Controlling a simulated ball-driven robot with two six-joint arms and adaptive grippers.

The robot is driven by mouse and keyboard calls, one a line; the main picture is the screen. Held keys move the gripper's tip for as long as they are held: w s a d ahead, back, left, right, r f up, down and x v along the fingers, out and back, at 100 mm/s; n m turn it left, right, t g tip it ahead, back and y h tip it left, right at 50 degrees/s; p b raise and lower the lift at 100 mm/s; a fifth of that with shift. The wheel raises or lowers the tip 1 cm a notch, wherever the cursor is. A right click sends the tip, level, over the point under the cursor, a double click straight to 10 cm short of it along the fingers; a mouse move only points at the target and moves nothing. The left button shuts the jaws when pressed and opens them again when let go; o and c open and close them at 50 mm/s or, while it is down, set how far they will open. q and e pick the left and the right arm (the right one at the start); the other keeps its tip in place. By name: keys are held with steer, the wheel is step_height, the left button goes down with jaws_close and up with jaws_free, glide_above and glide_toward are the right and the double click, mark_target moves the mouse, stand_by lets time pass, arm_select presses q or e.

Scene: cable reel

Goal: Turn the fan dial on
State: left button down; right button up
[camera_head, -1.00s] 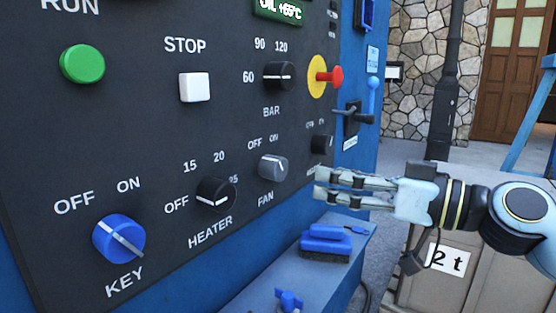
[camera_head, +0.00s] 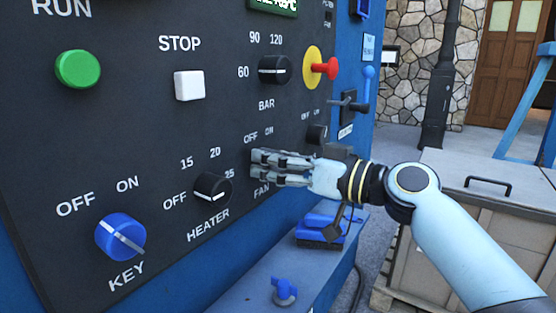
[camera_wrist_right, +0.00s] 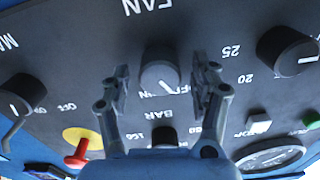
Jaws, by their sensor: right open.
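In the head view my right gripper hides the dial, below the OFF and ON labels. My left gripper is not in view.
The heater dial (camera_head: 213,189) is left of my gripper, and the bar dial (camera_head: 274,70) is above. A small black dial (camera_head: 317,133) is to the right. A blue shelf (camera_head: 250,285) below holds a blue brush (camera_head: 320,232) and a blue valve-like part (camera_head: 284,291).

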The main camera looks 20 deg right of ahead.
steer(key=c, duration=1.2)
steer(key=shift+m, duration=1.5)
steer(key=m, duration=0.2)
steer(key=shift+r+m+p, duration=0.1)
steer(key=shift+m+p, duration=0.2)
steer(key=m+p, duration=0.1)
steer(key=m, duration=0.5)
steer(key=shift+w+d+p, duration=0.1)
steer(key=shift+d+p, duration=0.05)
steer(key=shift+p, duration=0.2)
steer(key=shift+m, duration=0.3)
